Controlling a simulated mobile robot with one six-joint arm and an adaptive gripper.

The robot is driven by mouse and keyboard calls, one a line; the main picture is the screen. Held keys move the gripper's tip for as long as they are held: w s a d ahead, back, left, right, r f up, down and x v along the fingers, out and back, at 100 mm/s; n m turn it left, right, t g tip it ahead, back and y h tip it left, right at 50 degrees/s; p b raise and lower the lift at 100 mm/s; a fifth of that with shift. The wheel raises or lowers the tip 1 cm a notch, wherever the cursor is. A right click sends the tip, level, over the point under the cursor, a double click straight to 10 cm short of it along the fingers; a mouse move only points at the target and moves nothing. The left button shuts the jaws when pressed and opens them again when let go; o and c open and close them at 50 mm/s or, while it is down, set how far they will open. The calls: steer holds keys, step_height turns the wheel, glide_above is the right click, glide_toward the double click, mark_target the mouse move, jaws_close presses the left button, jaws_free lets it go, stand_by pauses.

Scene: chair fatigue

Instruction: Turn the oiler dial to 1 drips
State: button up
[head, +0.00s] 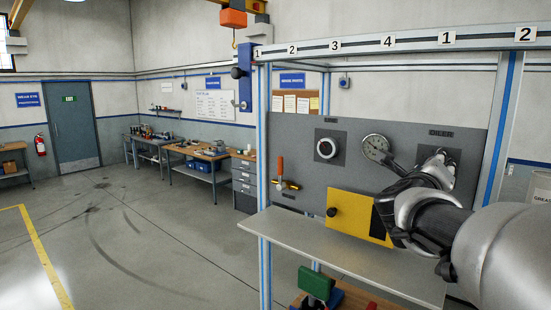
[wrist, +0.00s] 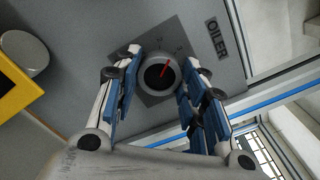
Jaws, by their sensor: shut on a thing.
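The oiler dial (wrist: 158,76) is a round dark knob with a pale rim and a red pointer, on a dark square plate of the grey panel. The OILER label (wrist: 217,40) lies to the right of the dial. My gripper (wrist: 157,82) has its blue-padded fingers on both sides of the dial and is shut on it. In the head view my gripper (head: 437,166) covers most of the dial.
The panel (head: 300,148) also carries a round gauge (head: 375,146), another dial (head: 327,148), an orange-handled valve (head: 281,175) and a yellow box (head: 350,215). A grey shelf (head: 300,239) juts out below. Frame posts stand at both sides. Floor at left is clear.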

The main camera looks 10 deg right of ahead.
steer(key=n+p, duration=0.4)
steer(key=n, duration=0.8)
steer(key=shift+f+n, duration=0.1)
steer(key=shift+n, duration=0.2)
stand_by(0.4)
steer(key=o, duration=1.1)
steer(key=shift+c, duration=0.2)
steer(key=v, duration=1.2)
steer(key=shift+w+f, duration=0.1)
